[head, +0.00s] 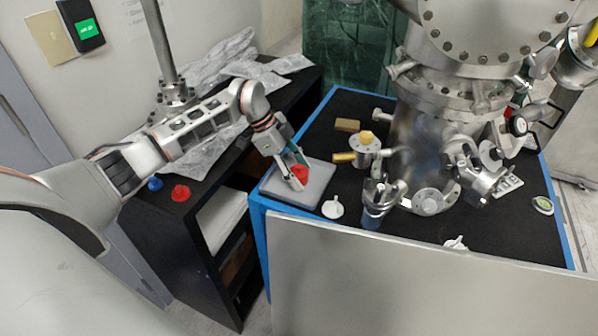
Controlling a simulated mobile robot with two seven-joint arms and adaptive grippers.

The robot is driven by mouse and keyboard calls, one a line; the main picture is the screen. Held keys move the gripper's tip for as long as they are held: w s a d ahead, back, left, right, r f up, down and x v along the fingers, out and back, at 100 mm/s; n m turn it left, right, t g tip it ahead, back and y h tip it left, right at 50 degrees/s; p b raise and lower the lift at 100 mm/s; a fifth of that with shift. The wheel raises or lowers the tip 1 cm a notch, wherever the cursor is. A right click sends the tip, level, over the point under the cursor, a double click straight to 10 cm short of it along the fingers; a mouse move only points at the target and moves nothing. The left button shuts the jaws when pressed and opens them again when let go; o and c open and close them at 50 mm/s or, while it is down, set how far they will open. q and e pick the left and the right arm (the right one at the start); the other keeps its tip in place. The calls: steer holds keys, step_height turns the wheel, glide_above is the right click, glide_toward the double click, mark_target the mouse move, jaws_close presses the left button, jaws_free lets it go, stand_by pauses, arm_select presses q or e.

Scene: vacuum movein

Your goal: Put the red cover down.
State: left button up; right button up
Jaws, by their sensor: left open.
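A red cover (301,173) is on the grey square pad (318,188) at the left corner of the black-topped table. My left gripper (296,178) reaches down over that pad from the left. Its fingers are open and stand around or right beside the red cover, hiding part of it. I cannot tell whether they touch it. A second red piece (180,193) sits on the black shelf top at the left. My right gripper is not in view.
A blue piece (155,184) sits beside the second red piece. Crumpled foil (225,65) covers the shelf's back. A steel vacuum chamber (425,130) fills the table's middle.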

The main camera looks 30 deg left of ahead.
arm_select(q)
steer(key=shift+r, duration=0.15)
steer(key=v, duration=1.2)
steer(key=shift+p, duration=0.3)
